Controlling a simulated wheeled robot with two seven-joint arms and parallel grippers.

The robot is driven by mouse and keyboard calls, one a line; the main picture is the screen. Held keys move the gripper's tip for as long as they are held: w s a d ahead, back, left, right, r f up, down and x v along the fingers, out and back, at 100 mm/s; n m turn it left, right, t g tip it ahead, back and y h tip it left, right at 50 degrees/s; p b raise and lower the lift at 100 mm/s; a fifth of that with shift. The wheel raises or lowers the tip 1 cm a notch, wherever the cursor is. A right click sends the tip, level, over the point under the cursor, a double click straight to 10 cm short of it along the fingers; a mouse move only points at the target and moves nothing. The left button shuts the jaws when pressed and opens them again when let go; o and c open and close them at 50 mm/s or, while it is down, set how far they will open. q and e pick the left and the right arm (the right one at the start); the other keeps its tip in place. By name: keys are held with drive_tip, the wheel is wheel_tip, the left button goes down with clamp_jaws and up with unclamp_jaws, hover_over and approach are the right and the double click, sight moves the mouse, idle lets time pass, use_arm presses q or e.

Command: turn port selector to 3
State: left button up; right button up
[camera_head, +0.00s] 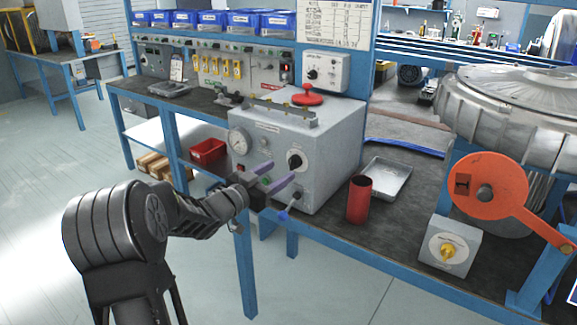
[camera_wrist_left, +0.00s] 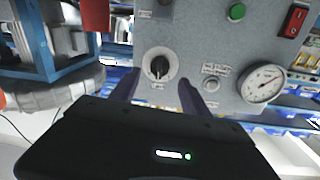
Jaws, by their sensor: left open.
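A grey box (camera_head: 320,150) on the bench has a round gauge (camera_head: 238,141) and a black knob on a pale round dial, which looks like the port selector (camera_head: 295,161). Its dial marks are too small to read. In the left wrist view, where the panel appears upside down, the port selector (camera_wrist_left: 159,66) lies between and beyond the fingers. My left gripper (camera_head: 280,173) is open and empty, in front of the panel and a little below the knob. The fingers (camera_wrist_left: 158,85) point at the panel and seem apart from the knob. My right gripper is not in view.
A red cup (camera_head: 359,200) and metal tray (camera_head: 388,178) stand to the right. Farther right are a small box with a yellow knob (camera_head: 447,250) and an orange lever disc (camera_head: 490,188).

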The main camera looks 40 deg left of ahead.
sight(290, 164)
use_arm(q)
drive_tip(key=w, duration=0.5)
drive_tip(key=shift+d, duration=0.15)
clamp_jaws()
idle(0.4)
